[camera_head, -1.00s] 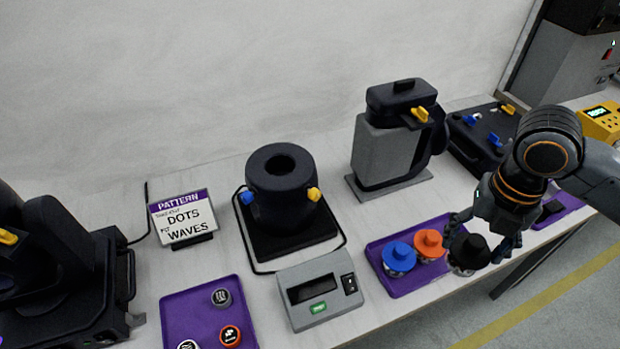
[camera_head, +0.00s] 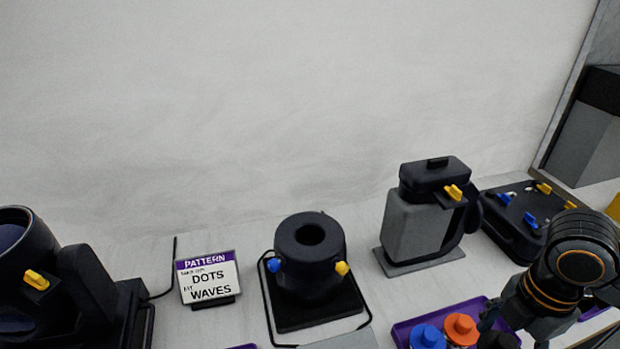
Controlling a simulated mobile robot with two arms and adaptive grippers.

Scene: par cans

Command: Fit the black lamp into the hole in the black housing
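The black housing (camera_head: 308,262) is an upright black cylinder with a round hole in its top and one blue and one yellow knob on its sides. It stands on a black base plate right of the sign. The black lamp (camera_head: 498,341) shows only partly at the bottom edge, beside the orange lamp (camera_head: 461,327) and the blue lamp (camera_head: 428,337). My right gripper (camera_head: 506,330) points down at the black lamp, with its fingers around or close beside it. The picture's edge cuts them off, so I cannot tell whether they press on it. My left gripper is out of view.
A purple tray (camera_head: 403,330) holds the lamps. A pattern sign (camera_head: 208,278) stands left of the housing, and a large black fixture (camera_head: 75,290) stands far left. A grey-black projector (camera_head: 420,225) stands behind the tray. A black case (camera_head: 515,225) with coloured knobs lies to its right.

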